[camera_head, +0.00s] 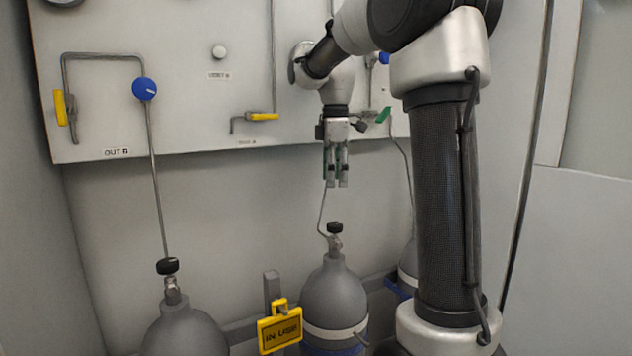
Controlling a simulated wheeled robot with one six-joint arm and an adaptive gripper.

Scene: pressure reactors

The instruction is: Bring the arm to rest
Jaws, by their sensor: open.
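My gripper (337,183) hangs from my arm in the upper middle of the head view, fingers pointing down. It is open, and I see nothing between its fingers. It is in front of the lower edge of the white wall panel and above the valve of the middle grey gas cylinder (334,290), apart from it in the picture. My arm bends down from the top right to the gripper, and its thick dark link stands at the right.
The white panel (190,110) carries a blue knob (144,89), yellow handles (263,116) and a green handle (383,115). Another grey cylinder (185,332) stands at left, one partly hidden behind my arm. A yellow "IN USE" sign (280,331) hangs between them. Thin pipes run down from the panel.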

